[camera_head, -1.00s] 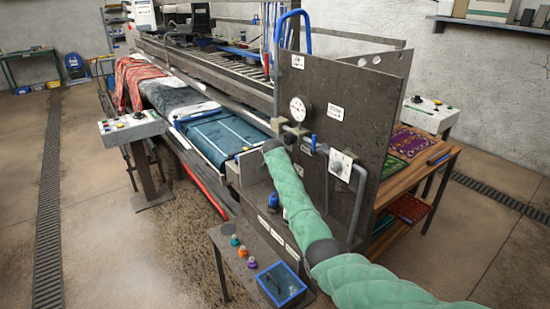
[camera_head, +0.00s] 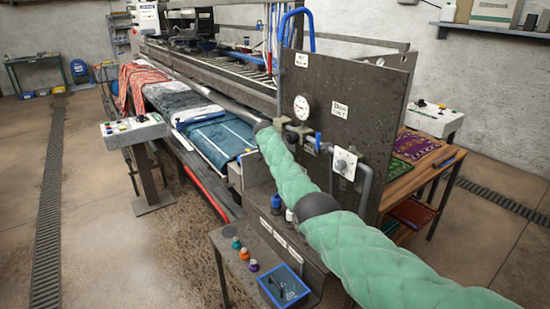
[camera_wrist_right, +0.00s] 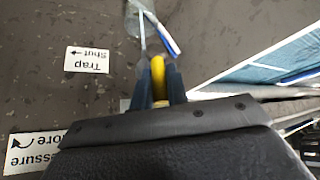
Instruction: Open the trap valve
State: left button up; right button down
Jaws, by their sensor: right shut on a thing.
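My right arm, in a green quilted sleeve, reaches from the lower right to the grey machine panel (camera_head: 350,95) in the head view. Its gripper is hidden there behind the end of the sleeve. In the right wrist view my right gripper (camera_wrist_right: 160,88) is shut on a yellow handle (camera_wrist_right: 158,72) close to the panel. A "Trap Shut" label with an arrow (camera_wrist_right: 87,60) shows upside down to the left of the fingers. The rest of the valve is hidden by the gripper. My left gripper is not in view.
A pressure gauge (camera_head: 301,107), pipes and a blue handle (camera_head: 318,141) crowd the panel beside my arm. A blue-handled item (camera_wrist_right: 165,38) lies beyond the fingers in the wrist view. A blue tray (camera_head: 284,287) sits on the low front shelf.

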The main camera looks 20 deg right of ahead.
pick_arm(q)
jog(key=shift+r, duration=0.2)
pick_arm(e)
jog(key=shift+r, duration=0.1)
jog(key=c, duration=1.4)
grip_release()
jog(key=shift+w, duration=0.1)
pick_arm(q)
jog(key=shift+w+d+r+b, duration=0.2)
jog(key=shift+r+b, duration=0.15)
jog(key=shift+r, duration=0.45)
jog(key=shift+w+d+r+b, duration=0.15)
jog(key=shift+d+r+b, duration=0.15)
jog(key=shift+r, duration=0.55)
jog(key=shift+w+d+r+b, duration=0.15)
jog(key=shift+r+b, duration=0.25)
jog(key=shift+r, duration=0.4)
pick_arm(e)
jog(key=v, duration=0.7)
jog(key=shift+r, duration=0.2)
jog(key=shift+a+r, duration=0.15)
